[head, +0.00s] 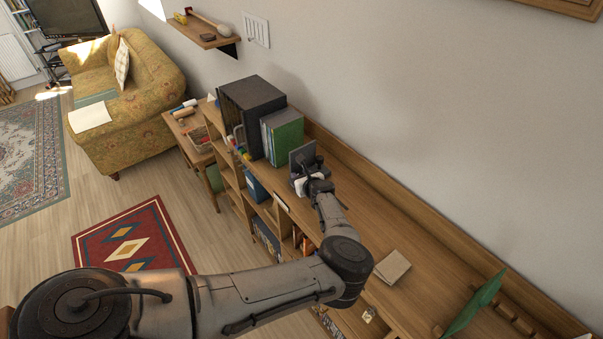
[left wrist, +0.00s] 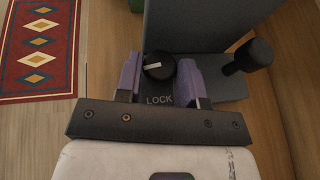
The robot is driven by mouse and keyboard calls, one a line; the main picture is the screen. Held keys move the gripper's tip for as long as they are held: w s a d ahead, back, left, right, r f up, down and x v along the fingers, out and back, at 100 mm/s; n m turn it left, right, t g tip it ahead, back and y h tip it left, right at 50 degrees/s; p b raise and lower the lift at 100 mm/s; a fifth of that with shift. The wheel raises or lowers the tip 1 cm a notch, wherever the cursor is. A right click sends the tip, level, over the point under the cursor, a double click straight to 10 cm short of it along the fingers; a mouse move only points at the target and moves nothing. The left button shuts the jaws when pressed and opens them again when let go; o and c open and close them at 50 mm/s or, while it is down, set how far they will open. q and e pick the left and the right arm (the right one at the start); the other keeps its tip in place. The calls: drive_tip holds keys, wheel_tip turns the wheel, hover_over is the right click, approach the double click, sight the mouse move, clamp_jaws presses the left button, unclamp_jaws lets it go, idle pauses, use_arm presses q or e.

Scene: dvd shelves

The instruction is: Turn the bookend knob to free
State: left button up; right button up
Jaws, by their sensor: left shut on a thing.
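The grey metal bookend (head: 301,155) stands on the long wooden shelf top, to the right of the green books. My left gripper (head: 309,176) is at its near side and hides part of it. In the left wrist view, the round black bookend knob (left wrist: 159,66) has a short white line and sits on the bookend's dark base (left wrist: 228,86). The word LOCK is printed just below it. The purple-padded fingers of my left gripper (left wrist: 160,77) are on either side of the knob, shut on it. My right gripper is not in view.
Green books (head: 284,134) and a large dark box (head: 251,106) stand behind the bookend. A black-ended post (left wrist: 254,56) rises to the right of the knob. A beige book (head: 392,267) lies nearer on the shelf top. The wall runs along the right.

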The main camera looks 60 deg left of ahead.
use_arm(q)
drive_tip(key=shift+s+r+m+t+p, duration=0.15)
drive_tip(key=shift+r+m+t+p, duration=0.05)
drive_tip(key=shift+m+t+p, duration=0.6)
drive_tip(key=shift+f+m+t, duration=0.15)
drive_tip(key=shift+m+t, duration=0.25)
drive_tip(key=shift+t, duration=0.2)
drive_tip(key=shift+h, duration=0.3)
drive_tip(key=o, duration=0.9)
